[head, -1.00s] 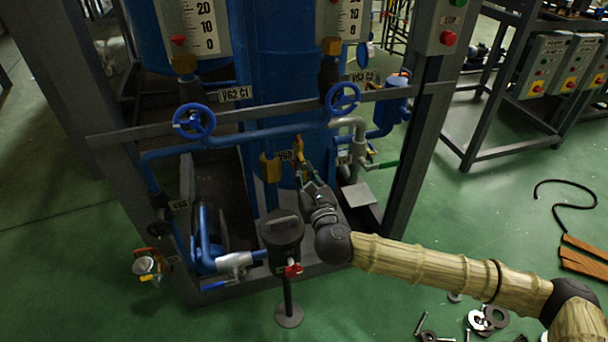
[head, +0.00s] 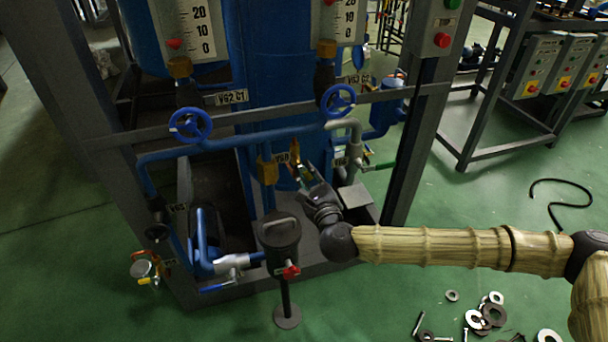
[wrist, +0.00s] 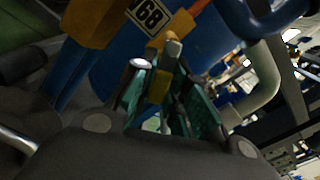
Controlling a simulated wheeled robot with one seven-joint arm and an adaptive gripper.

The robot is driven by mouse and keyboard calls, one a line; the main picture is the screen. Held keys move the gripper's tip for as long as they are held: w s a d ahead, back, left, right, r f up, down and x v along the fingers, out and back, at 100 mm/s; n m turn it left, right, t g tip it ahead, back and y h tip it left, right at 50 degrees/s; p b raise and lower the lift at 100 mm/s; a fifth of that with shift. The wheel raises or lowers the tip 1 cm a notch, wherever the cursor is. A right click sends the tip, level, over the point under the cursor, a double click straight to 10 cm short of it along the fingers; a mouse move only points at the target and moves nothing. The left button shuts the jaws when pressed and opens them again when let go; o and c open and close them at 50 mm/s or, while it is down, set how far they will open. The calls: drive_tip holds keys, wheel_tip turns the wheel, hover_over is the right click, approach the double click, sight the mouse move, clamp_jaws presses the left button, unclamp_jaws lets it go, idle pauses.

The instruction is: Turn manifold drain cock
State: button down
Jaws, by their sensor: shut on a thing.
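The tag (wrist: 147,17), apparently reading V68, is just above. The cock's body is partly hidden by the fingers.
Blue handwheels (head: 190,124) sit on the pipework above. A grey bent pipe (head: 352,136) is close on the right. A dark pot on a stand (head: 280,234) is at the lower left of my wrist. Washers (head: 492,312) lie on the green floor.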

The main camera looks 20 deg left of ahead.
drive_tip(key=n, duration=0.2)
drive_tip(key=r+n+p, duration=0.1)
drive_tip(key=n, duration=0.1)
drive_tip(key=d+n, duration=0.1)
drive_tip(key=n, duration=0.1)
drive_tip(key=shift+w+d+r+n+p, duration=0.1)
drive_tip(key=shift+w+r+n+p, duration=0.2)
drive_tip(key=shift+w+r+p, duration=0.1)
drive_tip(key=n, duration=0.2)
drive_tip(key=r+n+p, duration=0.1)
drive_tip(key=n, duration=0.2)
drive_tip(key=shift+w+d+r+n+p, duration=0.1)
drive_tip(key=shift+d+r+n+p, duration=0.15)
drive_tip(key=shift+n+p, duration=0.1)
drive_tip(key=c, duration=1.4)
unclamp_jaws()
drive_tip(key=v, duration=1.2)
